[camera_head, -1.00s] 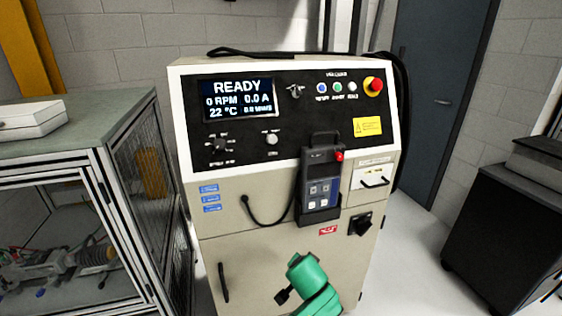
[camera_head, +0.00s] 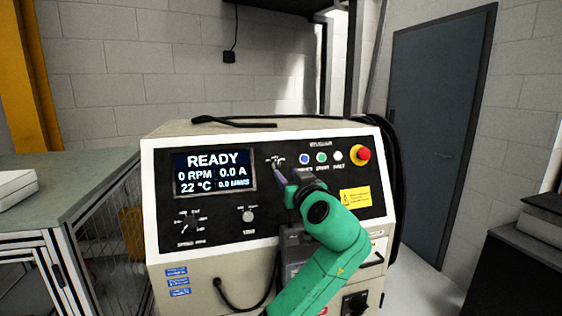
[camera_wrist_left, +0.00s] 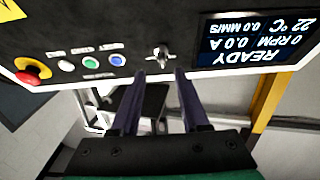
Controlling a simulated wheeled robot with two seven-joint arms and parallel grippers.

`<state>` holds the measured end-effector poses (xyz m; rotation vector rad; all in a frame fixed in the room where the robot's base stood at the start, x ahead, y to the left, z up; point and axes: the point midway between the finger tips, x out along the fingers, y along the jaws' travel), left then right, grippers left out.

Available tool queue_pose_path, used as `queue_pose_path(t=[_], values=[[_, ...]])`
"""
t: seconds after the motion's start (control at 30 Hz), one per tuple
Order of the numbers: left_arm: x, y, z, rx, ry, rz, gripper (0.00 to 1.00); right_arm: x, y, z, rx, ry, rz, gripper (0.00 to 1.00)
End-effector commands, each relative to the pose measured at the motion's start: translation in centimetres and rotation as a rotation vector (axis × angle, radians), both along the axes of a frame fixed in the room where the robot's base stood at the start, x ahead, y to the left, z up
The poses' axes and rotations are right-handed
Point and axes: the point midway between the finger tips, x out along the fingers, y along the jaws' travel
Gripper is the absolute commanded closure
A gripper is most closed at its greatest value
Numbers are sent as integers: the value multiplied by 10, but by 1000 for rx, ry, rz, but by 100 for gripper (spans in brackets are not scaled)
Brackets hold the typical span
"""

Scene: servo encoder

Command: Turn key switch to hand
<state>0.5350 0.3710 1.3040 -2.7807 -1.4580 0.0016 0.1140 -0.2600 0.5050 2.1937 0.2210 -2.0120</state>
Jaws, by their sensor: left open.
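The key switch (camera_head: 275,160) sits on the black panel, right of the display; my left gripper's tip partly hides it in the head view. My left gripper (camera_head: 281,177) is just in front of and slightly below it. In the upside-down left wrist view, the key switch (camera_wrist_left: 160,55) shows a silver key just beyond the gap between the two fingertips. The left gripper (camera_wrist_left: 160,74) is open, its fingers apart with nothing between them. Contact with the key cannot be made out. The labels around the switch are too small to read. My right gripper is not in view.
The display (camera_head: 214,172) reads READY, 0 RPM. Blue, green and white buttons (camera_head: 321,157) and a red emergency stop (camera_head: 360,153) are right of the switch. A pendant (camera_head: 293,245) hangs below, partly behind my arm. A cable (camera_head: 240,122) lies on the cabinet top.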

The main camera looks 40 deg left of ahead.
Motion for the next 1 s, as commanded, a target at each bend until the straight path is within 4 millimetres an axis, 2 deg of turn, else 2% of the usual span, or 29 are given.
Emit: queue_pose_path(t=[0.03,0.23,0.4,0.6,0.67,0.7,0.73,1.0], values=[[7,12,6,2,5,4,55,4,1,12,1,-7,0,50],[32,47,4,1,4,1,55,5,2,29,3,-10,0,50],[40,57,0,-1,2,-1,55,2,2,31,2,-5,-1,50],[40,57,-1,-2,1,-2,55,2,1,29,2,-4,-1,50],[40,57,-1,-1,2,-2,78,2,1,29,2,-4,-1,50],[40,57,-1,-1,2,-2,93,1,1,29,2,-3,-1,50],[40,57,-1,-1,2,-2,100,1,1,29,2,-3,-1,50],[40,57,-1,2,6,-5,100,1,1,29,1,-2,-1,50]])
